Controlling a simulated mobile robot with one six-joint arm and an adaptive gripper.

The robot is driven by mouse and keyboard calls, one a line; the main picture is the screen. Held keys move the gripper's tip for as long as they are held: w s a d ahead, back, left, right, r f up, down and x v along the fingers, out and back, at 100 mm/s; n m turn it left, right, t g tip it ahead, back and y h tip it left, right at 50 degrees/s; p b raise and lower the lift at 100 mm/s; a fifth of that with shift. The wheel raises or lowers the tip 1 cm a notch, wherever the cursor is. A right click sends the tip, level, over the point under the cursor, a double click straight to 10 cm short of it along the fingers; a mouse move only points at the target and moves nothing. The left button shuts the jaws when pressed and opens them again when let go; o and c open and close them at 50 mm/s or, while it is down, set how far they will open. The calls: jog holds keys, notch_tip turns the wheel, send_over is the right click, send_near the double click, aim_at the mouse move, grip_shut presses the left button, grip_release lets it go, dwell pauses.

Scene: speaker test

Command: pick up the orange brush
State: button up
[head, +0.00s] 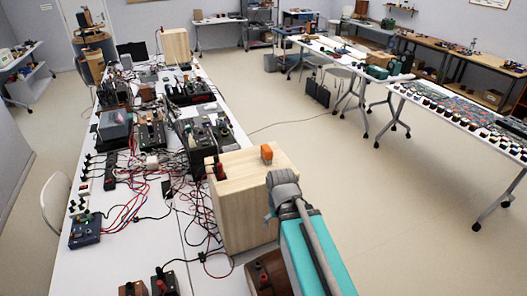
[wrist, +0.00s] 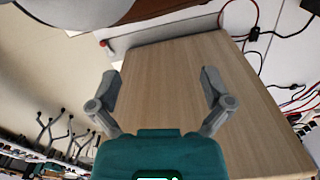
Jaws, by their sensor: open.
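A small orange object (head: 267,153), which looks like the orange brush, sits on top of the pale wooden box (head: 247,205) near its far edge in the head view. It is small there and its bristles cannot be made out. My gripper (wrist: 160,74) is open in the wrist view, with its two grey fingers well apart and nothing between them. Behind and between the fingers is the bare wood of the box (wrist: 165,105). The brush does not show in the wrist view. In the head view my arm covers the box's right side and my fingers cannot be made out.
A red-handled item (head: 219,168) is at the box's left edge. The long white table (head: 190,235) to the left is crowded with cables, black devices and power supplies. A brown block (head: 268,272) stands close to my arm. The floor (head: 350,185) to the right is clear.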

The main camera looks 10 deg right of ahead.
notch_tip(320, 180, up, 16)
jog(key=w+p, duration=0.2)
jog(key=p, duration=1.3)
notch_tip(320, 180, up, 7)
jog(key=m+p, duration=0.7)
jog(key=m, duration=0.9)
send_over(266, 149)
jog(key=shift+w, duration=0.15)
jog(key=shift+f, duration=0.1)
notch_tip(266, 149, down, 8)
jog(key=b, duration=0.8)
jog(key=shift+f+b, duration=0.2)
jog(key=shift+b, duration=0.15)
jog(key=shift+w+f+b, duration=0.15)
jog(key=shift+f+b, duration=2.45)
